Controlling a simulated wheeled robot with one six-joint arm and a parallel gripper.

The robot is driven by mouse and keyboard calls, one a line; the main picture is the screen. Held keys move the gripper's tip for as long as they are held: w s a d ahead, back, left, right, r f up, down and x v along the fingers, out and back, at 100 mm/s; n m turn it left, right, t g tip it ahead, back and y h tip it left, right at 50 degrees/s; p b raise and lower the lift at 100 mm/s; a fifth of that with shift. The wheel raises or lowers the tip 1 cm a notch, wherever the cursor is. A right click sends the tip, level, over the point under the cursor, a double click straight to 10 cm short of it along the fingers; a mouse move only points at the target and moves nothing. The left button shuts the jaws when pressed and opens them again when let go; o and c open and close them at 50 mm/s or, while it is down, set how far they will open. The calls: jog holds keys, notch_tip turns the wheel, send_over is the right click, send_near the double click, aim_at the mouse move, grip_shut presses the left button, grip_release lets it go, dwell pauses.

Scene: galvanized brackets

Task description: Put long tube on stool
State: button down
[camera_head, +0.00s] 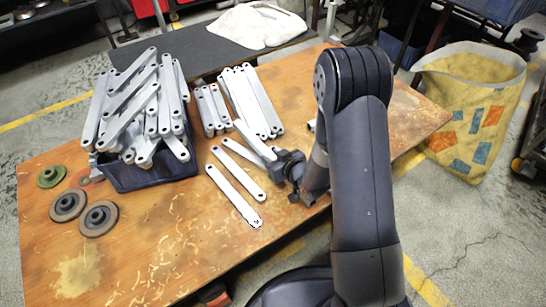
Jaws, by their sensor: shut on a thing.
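My gripper (291,169) is low over the right half of the wooden table (165,235). It is shut on the near end of a long grey galvanized bar (254,141), which points up and left from the jaws. This bar is the likeliest long tube; I cannot tell whether it is hollow or touches the table. A low bench with a dark top (170,48) stands behind the table; I cannot tell whether it is the stool.
A dark blue crate (150,175) heaped with grey brackets stands at left. More flat brackets (258,98) lie behind the gripper, and a loose one (232,193) in front. Round discs (99,218) lie at left. A white cloth (257,25) covers part of the bench. A yellow bag (470,105) stands at right.

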jog(key=shift+f+b, duration=0.45)
jog(key=c, duration=1.1)
grip_release()
jog(key=shift+r, duration=0.1)
